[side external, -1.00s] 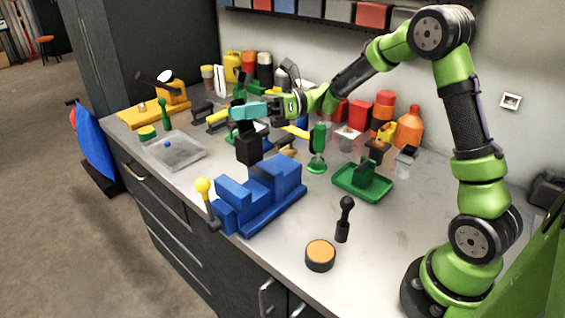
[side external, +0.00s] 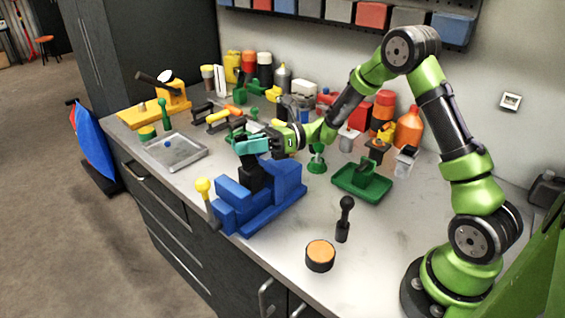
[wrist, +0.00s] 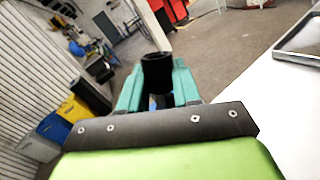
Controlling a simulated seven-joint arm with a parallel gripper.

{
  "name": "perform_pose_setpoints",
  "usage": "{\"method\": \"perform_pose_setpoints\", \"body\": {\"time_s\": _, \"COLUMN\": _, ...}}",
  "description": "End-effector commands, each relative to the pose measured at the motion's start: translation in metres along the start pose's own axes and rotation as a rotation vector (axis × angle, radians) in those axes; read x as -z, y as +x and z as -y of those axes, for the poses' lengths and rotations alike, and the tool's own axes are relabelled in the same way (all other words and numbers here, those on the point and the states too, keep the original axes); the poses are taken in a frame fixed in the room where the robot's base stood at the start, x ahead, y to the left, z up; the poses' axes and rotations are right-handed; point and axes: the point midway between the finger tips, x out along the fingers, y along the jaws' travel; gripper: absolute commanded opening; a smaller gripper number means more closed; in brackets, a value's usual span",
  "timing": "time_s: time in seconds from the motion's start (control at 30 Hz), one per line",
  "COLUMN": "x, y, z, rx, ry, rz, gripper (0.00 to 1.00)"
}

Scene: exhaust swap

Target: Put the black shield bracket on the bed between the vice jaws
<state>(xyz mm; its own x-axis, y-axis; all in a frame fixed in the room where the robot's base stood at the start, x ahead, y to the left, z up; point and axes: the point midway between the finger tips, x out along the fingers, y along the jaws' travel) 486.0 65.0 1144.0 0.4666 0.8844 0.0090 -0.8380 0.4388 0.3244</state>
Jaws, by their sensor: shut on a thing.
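My gripper (side external: 251,147) has teal fingers and is shut on the black shield bracket (side external: 252,177). In the side external view the bracket hangs below the fingers, and its lower part is in the gap between the jaws of the blue vice (side external: 278,184). The vice hides the bracket's lower end, so I cannot tell whether it touches the bed. In the wrist view the bracket (wrist: 157,72) shows as a dark block between the teal fingers. The vice has a handle with a yellow knob (side external: 203,185) at its left end.
A grey metal tray (side external: 176,152) lies left of the vice. A green tray-like fixture (side external: 361,184) stands to the right. A black-handled tool (side external: 344,218) and an orange-topped round tin (side external: 320,255) are at the front right. Bottles and jars line the back.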

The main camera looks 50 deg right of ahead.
Motion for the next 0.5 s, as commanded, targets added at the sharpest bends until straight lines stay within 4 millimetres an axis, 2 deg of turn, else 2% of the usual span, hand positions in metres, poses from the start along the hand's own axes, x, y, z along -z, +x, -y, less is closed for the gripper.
{"method": "perform_pose_setpoints", "body": {"time_s": 0.03, "x": 0.0003, "y": 0.0003, "z": 0.0006, "rx": -0.001, "ry": 0.000, "rz": 0.004, "gripper": 0.00}}
{"method": "perform_pose_setpoints", "body": {"time_s": 0.07, "x": 0.0023, "y": 0.0000, "z": 0.0008, "rx": 0.000, "ry": 0.001, "rz": 0.000, "gripper": 0.34}}
{"method": "perform_pose_setpoints", "body": {"time_s": 0.2, "x": 0.0018, "y": 0.0000, "z": 0.0006, "rx": 0.000, "ry": 0.000, "rz": 0.000, "gripper": 0.55}}
{"method": "perform_pose_setpoints", "body": {"time_s": 0.23, "x": 0.0018, "y": 0.0000, "z": 0.0006, "rx": 0.000, "ry": 0.000, "rz": 0.000, "gripper": 0.58}}
{"method": "perform_pose_setpoints", "body": {"time_s": 0.5, "x": 0.0008, "y": -0.0001, "z": 0.0003, "rx": 0.000, "ry": 0.000, "rz": 0.000, "gripper": 0.58}}
